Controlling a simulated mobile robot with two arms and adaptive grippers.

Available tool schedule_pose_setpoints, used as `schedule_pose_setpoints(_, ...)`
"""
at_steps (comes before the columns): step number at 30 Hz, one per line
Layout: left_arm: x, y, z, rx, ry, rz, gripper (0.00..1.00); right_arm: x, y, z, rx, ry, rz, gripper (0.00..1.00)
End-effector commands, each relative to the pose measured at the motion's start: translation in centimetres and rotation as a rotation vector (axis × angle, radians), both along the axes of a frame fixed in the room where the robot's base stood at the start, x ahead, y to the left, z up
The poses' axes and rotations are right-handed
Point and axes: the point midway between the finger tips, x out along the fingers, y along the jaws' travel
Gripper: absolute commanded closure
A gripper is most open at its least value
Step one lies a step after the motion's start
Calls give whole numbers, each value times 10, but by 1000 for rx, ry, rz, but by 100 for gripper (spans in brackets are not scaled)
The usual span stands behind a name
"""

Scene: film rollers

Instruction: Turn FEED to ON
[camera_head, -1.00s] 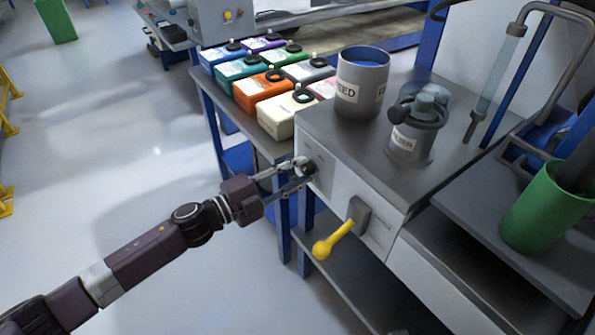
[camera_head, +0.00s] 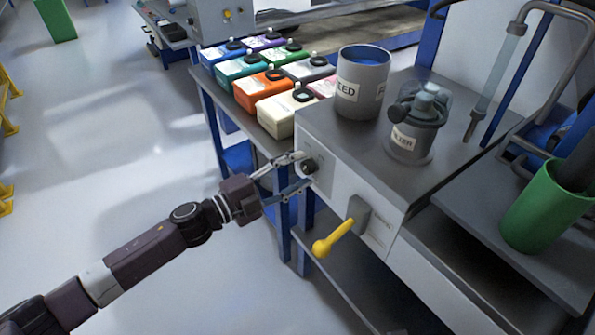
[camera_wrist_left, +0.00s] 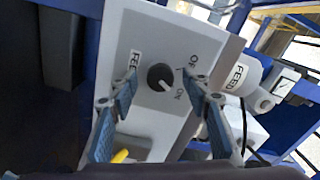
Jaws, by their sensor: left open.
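The FEED knob (camera_head: 309,166) is a round dark dial on the pale front panel of the machine. In the left wrist view the knob (camera_wrist_left: 160,77) sits beside a FEED label (camera_wrist_left: 135,60), with OFF printed at its upper right and ON at its lower right. A small pale mark on the knob shows on its lower right side, toward ON. My left gripper (camera_head: 304,170) is open, its fingers on either side of the knob. In the left wrist view the fingertips (camera_wrist_left: 160,74) stand apart from the knob. My right gripper is not in view.
A yellow-handled lever (camera_head: 334,238) sticks out from the same panel, right of the knob. A FEED canister (camera_head: 362,100) and a FILTER unit (camera_head: 412,140) stand on top. Coloured containers (camera_head: 262,88) fill the table behind. Open floor lies to the left.

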Motion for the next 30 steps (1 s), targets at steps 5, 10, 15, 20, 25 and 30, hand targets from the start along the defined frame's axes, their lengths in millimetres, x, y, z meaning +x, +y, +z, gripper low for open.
schedule_pose_setpoints(5, -15, 21, -2, 4, 4, 2, 56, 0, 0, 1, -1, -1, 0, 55)
schedule_pose_setpoints(10, -37, 52, -3, 3, 5, 1, 56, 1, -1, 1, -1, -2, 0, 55)
schedule_pose_setpoints(15, -57, 77, -3, 3, 5, 0, 56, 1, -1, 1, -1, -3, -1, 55)
schedule_pose_setpoints(20, -66, 91, -2, 2, 3, 0, 56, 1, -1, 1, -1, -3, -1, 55)
schedule_pose_setpoints(25, -69, 95, -1, 0, 1, 0, 56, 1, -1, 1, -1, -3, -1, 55)
schedule_pose_setpoints(30, -69, 95, -1, 1, 1, 0, 56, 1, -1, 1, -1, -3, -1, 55)
